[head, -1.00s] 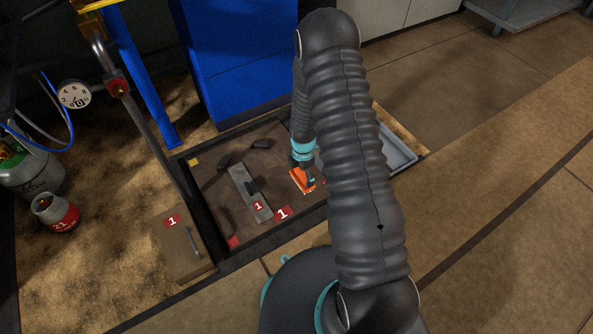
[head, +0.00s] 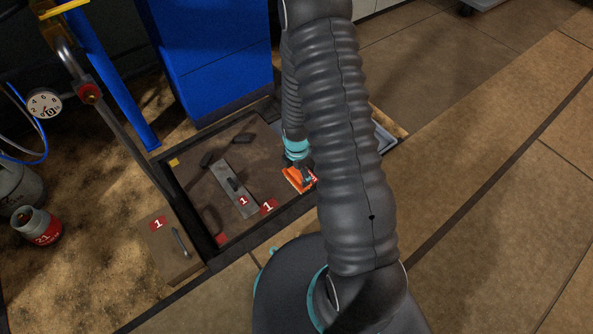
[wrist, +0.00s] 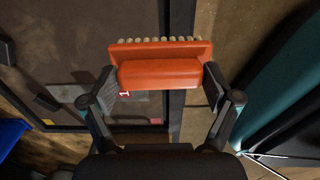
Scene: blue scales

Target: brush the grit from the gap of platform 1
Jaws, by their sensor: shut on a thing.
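My gripper (wrist: 158,92) is shut on an orange brush (wrist: 160,72) with a row of pale bristles, held across between the fingers. In the head view the brush (head: 297,179) is over the right part of platform 1 (head: 205,188), a brown plate with a red "1" label (head: 268,206) at its near edge. Whether the bristles touch anything cannot be told. A dark gap (head: 205,243) runs along the platform's near left edge. In the wrist view the platform (wrist: 85,45) lies left, and the brush's right end overlaps the dark border strip (wrist: 182,40). I cannot make out any grit.
A grey plate (head: 225,180) and dark blocks lie on the platform. A brown lid (head: 172,247) marked 1 sits at its left. A grey tray (head: 384,135) lies at the right, partly behind my arm.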

